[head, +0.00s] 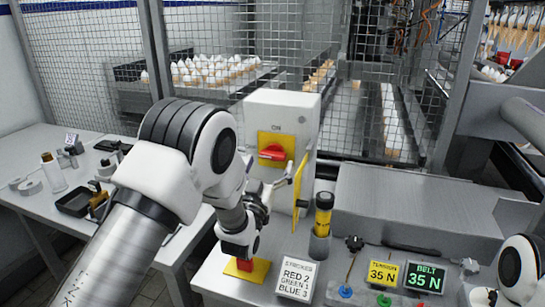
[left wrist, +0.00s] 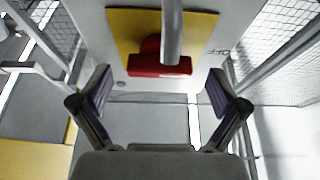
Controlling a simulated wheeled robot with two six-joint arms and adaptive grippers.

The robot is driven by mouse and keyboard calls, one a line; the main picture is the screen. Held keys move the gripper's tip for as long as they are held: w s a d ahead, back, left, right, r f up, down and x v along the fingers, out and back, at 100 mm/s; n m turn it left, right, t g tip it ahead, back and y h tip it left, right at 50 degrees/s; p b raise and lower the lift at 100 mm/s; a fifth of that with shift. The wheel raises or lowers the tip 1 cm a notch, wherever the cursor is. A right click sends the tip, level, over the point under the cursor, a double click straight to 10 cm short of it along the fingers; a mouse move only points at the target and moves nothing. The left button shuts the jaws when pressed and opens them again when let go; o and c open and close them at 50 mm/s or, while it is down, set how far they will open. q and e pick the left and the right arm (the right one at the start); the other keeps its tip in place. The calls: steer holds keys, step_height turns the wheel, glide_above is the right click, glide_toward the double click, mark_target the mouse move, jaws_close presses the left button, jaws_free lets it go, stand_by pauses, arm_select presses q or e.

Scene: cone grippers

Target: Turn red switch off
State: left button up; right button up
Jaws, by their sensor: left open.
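The red switch (head: 272,152) sits on a yellow plate (head: 263,138) on the front of a pale grey box (head: 283,103), below an "ON" label. In the left wrist view, the red switch (left wrist: 160,66) lies ahead between the fingers, with a grey rod (left wrist: 172,35) crossing in front of it. An upside-down "OFF" marking shows right of the yellow plate there. My left gripper (head: 272,184) is open, just below and in front of the switch, apart from it. Its open fingers (left wrist: 159,88) hold nothing. My right gripper is not visible; only part of that arm shows at lower right.
A yellow door-like panel (head: 299,190) stands out from the box at right of the gripper. A yellow-black cylinder (head: 323,213) stands beside it. Mesh fencing (head: 390,120) is behind.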

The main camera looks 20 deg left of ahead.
arm_select(q)
steer(key=v, duration=0.4)
steer(key=shift+s+f, duration=0.15)
steer(key=shift+s, duration=0.25)
